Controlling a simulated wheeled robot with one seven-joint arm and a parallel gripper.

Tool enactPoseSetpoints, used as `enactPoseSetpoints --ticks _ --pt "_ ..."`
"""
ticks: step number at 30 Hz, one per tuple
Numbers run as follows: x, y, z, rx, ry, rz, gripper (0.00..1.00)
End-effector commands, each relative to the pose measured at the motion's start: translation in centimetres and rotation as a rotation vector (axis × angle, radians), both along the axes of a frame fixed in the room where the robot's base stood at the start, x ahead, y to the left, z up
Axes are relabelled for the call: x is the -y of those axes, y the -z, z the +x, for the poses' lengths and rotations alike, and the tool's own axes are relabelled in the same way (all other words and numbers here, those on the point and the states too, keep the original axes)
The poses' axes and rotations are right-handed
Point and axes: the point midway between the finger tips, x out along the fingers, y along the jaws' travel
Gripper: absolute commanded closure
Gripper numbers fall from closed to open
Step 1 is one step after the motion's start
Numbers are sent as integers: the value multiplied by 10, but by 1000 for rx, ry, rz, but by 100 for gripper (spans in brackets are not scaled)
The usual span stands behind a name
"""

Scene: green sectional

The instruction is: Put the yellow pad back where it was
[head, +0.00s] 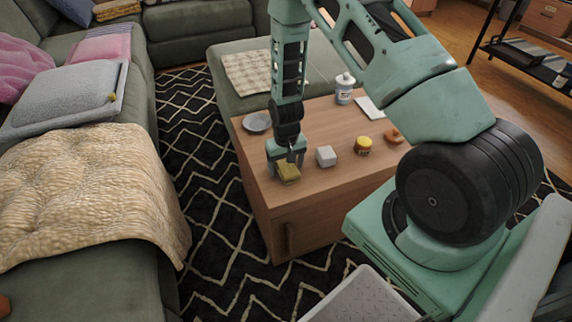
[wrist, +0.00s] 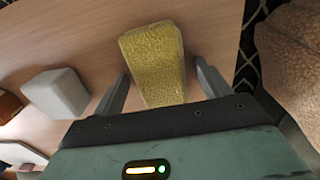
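The yellow pad (head: 288,173) is at the near-left part of the wooden table (head: 285,215), by its front edge. It looks like a rough, textured block, and in the wrist view the yellow pad (wrist: 155,62) lies between and beyond my fingers. My gripper (head: 284,155) points down right at the pad. In the wrist view my gripper (wrist: 160,80) is open, with one finger on each side of the pad and a narrow gap visible at both sides.
A pale grey block (head: 326,156) stands just right of the pad. Further right are a yellow-lidded jar (head: 363,145) and an orange-brown item (head: 393,136). Behind are a grey dish (head: 257,122), a white bottle (head: 344,88) and a white sheet (head: 369,108). A sofa (head: 95,280) stands left.

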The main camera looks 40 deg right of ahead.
Motion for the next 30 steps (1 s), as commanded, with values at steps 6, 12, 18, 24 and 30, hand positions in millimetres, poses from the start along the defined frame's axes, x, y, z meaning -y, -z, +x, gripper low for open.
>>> enactPoseSetpoints --ticks 6,12,18,24,30 --pt "0 -8 0 0 0 0 24" --pt "0 -44 1 4 0 -1 24" --pt "0 -87 1 4 -1 -1 24" --pt "0 -114 0 1 -1 0 24" --pt "-14 -134 0 5 -26 11 24"
